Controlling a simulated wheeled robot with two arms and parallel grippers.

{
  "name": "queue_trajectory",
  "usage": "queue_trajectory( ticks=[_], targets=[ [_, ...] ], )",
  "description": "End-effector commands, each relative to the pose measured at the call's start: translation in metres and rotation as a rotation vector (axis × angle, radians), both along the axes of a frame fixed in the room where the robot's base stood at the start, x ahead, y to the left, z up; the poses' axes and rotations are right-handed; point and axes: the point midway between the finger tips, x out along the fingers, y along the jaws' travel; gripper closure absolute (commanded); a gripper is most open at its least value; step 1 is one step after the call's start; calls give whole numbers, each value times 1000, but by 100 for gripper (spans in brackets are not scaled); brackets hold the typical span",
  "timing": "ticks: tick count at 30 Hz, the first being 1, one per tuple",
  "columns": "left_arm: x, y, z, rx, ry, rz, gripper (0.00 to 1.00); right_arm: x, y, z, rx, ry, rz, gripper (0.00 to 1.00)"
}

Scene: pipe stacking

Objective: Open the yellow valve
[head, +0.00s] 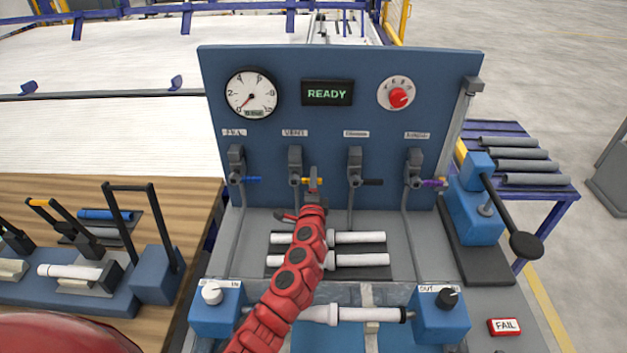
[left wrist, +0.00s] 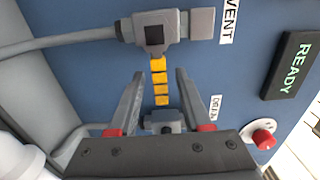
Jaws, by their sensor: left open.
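The yellow valve handle (head: 299,181) sticks out sideways from a grey valve body (head: 295,160) under the VENT label on the blue panel. My left gripper (head: 313,174), at the end of the red arm, is at the handle and hides part of it. In the left wrist view, the yellow handle (left wrist: 160,85) lies between the two grey fingers of my left gripper (left wrist: 162,77). The fingers are apart, with a gap on both sides of the handle. My right gripper is in neither view.
Blue (head: 253,180), black (head: 372,182) and purple (head: 433,183) valve handles stand along the same panel. White pipes (head: 360,260) lie on a dark rack below. A long white pipe (head: 340,314) spans two blue blocks in front. The panel display (head: 327,93) reads READY.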

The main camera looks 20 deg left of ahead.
Motion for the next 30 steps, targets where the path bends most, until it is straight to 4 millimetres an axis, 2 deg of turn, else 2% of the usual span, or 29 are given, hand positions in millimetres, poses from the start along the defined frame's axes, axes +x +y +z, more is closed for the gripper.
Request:
queue_trajectory(
  ticks=[7,8,15,16,30],
  targets=[
    [1,0,0,-1,0,0,51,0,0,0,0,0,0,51],
    [1,0,0,-1,0,0,55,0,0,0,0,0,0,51],
    [0,0,0,-1,0,1,98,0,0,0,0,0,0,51],
    [0,0,0,-1,0,1,100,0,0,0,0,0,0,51],
    [0,0,0,-2,0,1,100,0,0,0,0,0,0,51]
  ],
)
